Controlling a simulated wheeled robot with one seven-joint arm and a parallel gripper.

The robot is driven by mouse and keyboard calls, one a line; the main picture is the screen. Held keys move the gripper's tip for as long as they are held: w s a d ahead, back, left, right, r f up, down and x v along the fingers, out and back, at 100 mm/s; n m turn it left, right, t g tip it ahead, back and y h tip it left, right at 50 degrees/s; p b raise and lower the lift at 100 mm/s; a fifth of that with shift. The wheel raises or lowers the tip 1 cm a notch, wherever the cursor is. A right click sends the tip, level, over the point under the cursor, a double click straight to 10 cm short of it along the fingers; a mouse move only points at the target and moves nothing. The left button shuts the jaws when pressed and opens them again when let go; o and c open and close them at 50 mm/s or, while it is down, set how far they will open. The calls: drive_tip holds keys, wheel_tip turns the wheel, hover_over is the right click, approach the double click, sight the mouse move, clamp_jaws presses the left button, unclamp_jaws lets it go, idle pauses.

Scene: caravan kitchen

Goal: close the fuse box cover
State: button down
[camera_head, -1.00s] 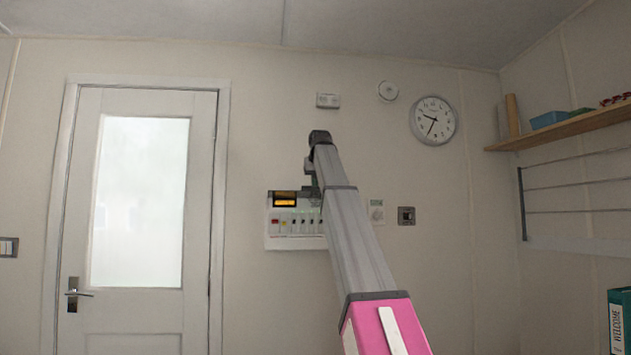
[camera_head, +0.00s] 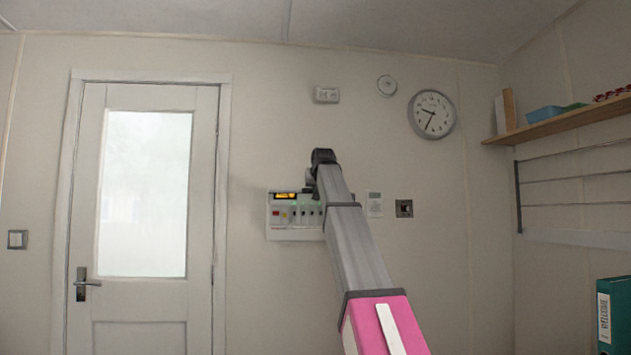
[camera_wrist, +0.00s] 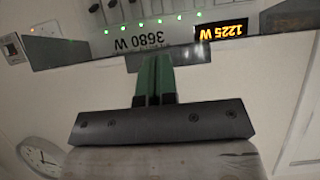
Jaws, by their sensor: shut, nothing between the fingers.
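The white fuse box (camera_head: 296,233) is on the wall right of the door, partly hidden by my arm in the head view. Its lit orange display and a row of switches show. In the wrist view the fuse box (camera_wrist: 150,8) appears upside down, with switches, green lights, a "3680 W" label and an orange "1225 W" display.
A white door (camera_head: 145,305) is to the left. A clock (camera_head: 432,114) hangs higher up, and a wooden shelf (camera_head: 560,128) is at the right.

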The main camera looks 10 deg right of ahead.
drive_tip(key=w+f+t, duration=0.4)
drive_tip(key=f+t, duration=0.2)
drive_tip(key=f, duration=0.4)
drive_tip(key=w+f+t, duration=0.4)
drive_tip(key=f+t, duration=0.2)
drive_tip(key=f, duration=0.3)
drive_tip(key=shift+f, duration=0.35)
drive_tip(key=shift+w, duration=0.15)
